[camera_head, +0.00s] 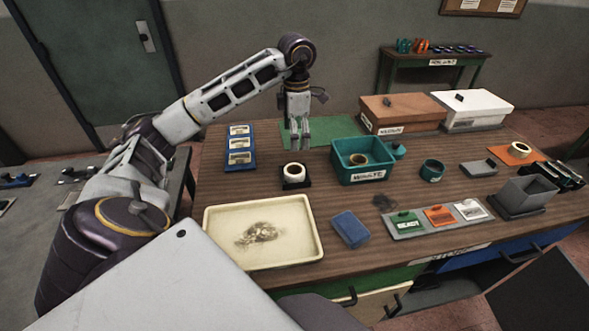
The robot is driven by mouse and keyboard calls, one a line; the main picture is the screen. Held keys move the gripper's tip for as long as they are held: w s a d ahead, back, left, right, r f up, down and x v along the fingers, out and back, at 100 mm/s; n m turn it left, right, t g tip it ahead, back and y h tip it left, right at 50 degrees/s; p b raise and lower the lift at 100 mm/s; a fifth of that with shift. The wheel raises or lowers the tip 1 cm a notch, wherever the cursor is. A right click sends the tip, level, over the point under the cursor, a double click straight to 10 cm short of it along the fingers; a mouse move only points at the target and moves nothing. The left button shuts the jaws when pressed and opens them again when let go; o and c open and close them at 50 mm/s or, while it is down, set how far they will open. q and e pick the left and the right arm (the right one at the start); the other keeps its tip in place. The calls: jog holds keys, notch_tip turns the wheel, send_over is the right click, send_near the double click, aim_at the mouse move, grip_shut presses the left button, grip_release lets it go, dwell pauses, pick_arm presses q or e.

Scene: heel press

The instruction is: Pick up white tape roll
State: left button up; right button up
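A white tape roll (294,170) sits on a small black base near the middle of the wooden table. A second pale roll (519,147) lies on an orange mat at the right. A brown roll (358,159) lies inside a teal bin. My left gripper (299,148) points down just behind and above the white roll in the picture, apart from it as far as I can see. Its fingers show a narrow gap with nothing between them. My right gripper is out of view.
The teal bin (360,176) stands right of the white roll, with blue trays (240,160) to its left. A cream tray (210,228) and a blue pad (351,229) lie in front. Brown (402,109) and white (477,106) boxes stand at the back.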

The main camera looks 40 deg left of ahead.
pick_arm(q)
jog(key=f, duration=0.2)
send_over(294, 167)
jog(key=s+d, duration=0.2)
jog(key=shift+f, duration=2.9)
jog(key=shift+w+d, duration=0.1)
jog(key=shift+w, duration=0.05)
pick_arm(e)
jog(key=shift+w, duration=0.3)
pick_arm(q)
jog(key=shift+f, duration=0.1)
jog(key=shift+a+f, duration=0.15)
jog(key=shift+f, duration=0.75)
jog(key=shift+a+f, duration=0.15)
jog(key=shift+f, duration=1.55)
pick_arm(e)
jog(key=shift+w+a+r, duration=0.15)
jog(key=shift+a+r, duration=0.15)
pick_arm(q)
jog(key=shift+c, duration=0.3)
